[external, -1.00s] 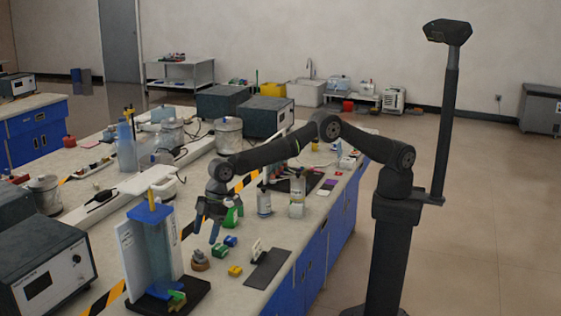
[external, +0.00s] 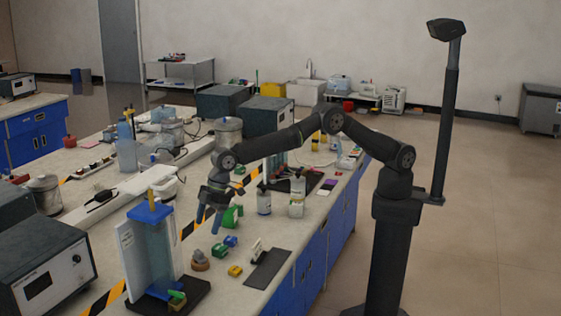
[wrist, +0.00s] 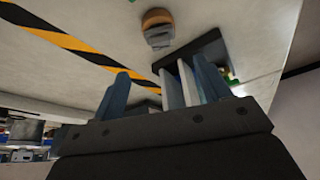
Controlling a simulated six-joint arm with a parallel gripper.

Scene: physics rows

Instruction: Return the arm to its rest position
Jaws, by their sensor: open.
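My gripper (external: 208,217) hangs over the lab bench with its fingers pointing down, in front of a green-labelled bottle (external: 232,215). Its two blue-grey fingers are apart, and I see nothing held between them. In the wrist view the gripper (wrist: 160,92) shows its spread fingers at the bottom middle, with pale upright pieces seen between and behind them. My arm reaches left from its column, with the elbow raised and the forearm sloping down to the wrist.
Below the gripper, small blocks (external: 235,271) and a round brown piece (external: 200,261) lie on the bench. A blue column on a black base (external: 185,300) stands to the left. The floor (external: 480,200) around my column is open.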

